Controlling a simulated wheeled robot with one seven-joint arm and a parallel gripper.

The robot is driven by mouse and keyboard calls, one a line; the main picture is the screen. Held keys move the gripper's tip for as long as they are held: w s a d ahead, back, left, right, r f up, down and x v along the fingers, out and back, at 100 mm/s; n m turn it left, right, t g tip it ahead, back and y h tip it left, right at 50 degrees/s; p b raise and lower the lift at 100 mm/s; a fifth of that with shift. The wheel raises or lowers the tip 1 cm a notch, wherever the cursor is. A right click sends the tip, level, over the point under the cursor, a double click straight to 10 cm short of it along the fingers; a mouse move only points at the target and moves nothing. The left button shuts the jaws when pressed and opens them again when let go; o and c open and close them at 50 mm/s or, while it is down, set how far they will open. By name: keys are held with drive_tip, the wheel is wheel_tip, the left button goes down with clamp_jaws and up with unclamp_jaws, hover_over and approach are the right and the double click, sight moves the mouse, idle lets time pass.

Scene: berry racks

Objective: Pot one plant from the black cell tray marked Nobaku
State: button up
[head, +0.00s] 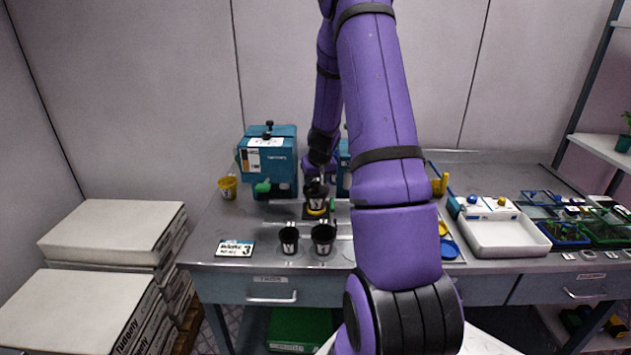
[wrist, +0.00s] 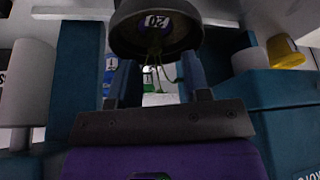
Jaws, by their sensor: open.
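My gripper (head: 316,183) is at the teal machines on the bench, just above a black pot (head: 316,200) with a white label and a yellow ring under it. In the wrist view the two blue-grey fingers (wrist: 158,85) stand apart. Thin green-yellow strands, like a small plant (wrist: 157,52), show between them below a dark round thing marked 20 (wrist: 147,36). I cannot tell whether the fingers touch it. Cell trays lie at the far right, one blue-edged (head: 565,241) and one green-edged; no Nobaku mark is readable.
Two black pots (head: 289,249) (head: 323,250) stand at the bench front beside a card marked 3 (head: 235,249). A teal machine (head: 268,155) and yellow pot (head: 227,187) stand behind. A white tray (head: 505,252) is right of my arm. White boxes (head: 113,222) are stacked at left.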

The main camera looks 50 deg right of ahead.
drive_tip(key=shift+r, duration=1.75)
drive_tip(key=o, duration=0.6)
drive_tip(key=shift+r, duration=3)
